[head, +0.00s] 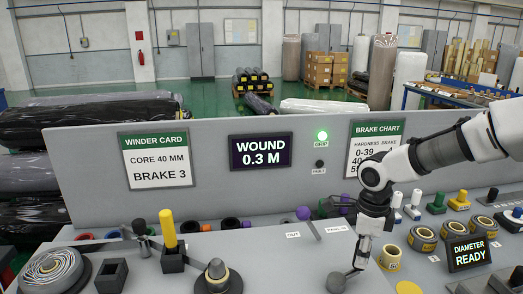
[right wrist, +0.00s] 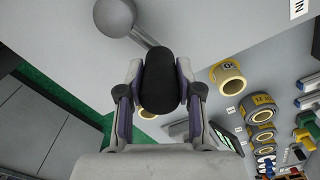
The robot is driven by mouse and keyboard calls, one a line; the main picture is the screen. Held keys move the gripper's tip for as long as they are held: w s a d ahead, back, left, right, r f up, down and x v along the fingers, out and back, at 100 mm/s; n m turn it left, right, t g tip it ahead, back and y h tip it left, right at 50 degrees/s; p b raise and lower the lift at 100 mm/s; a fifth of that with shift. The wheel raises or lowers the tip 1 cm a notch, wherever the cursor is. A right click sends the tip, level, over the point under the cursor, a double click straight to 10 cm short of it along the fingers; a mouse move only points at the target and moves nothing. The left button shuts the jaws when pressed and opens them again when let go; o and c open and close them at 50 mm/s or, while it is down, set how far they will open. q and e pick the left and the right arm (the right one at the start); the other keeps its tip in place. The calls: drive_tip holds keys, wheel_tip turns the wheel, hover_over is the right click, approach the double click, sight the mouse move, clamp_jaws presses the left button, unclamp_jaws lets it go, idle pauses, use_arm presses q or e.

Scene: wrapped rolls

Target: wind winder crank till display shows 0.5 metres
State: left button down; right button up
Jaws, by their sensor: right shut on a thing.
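The display (head: 261,152) on the grey panel reads WOUND 0.3 M. The winder crank (head: 336,283) shows its grey ball hub and short arm at the bottom edge of the head view. In the right wrist view the crank's dark handle (right wrist: 159,82) stands between my fingers, with the ball hub (right wrist: 115,17) above left. My right gripper (head: 360,258) is shut on this handle, which it mostly hides in the head view. My left gripper is not in view.
A green lamp (head: 322,135) marked GRIP is lit. The winder card (head: 156,158) reads core 40 mm, brake 3. A purple-knobbed lever (head: 304,214) stands left of my right gripper. Yellow-rimmed rings (head: 422,238) and a DIAMETER READY display (head: 468,252) are on the right.

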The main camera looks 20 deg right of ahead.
drive_tip(key=shift+w+a, duration=0.1)
drive_tip(key=shift+w, duration=0.5)
drive_tip(key=shift+w+a+r+p, duration=0.1)
drive_tip(key=shift+w+a+p, duration=0.15)
drive_tip(key=shift+w+p, duration=0.4)
drive_tip(key=shift+w+a, duration=0.3)
drive_tip(key=shift+w, duration=0.25)
drive_tip(key=shift+w+a+p, duration=0.35)
drive_tip(key=shift+w+a, duration=0.4)
drive_tip(key=shift+w+a+p, duration=0.15)
drive_tip(key=shift+w+a, duration=0.1)
drive_tip(key=shift+a, duration=0.3)
drive_tip(key=shift+w+a+p, duration=0.15)
drive_tip(key=shift+w+a, duration=0.1)
drive_tip(key=shift+a, duration=1.7)
drive_tip(key=o, duration=1.7)
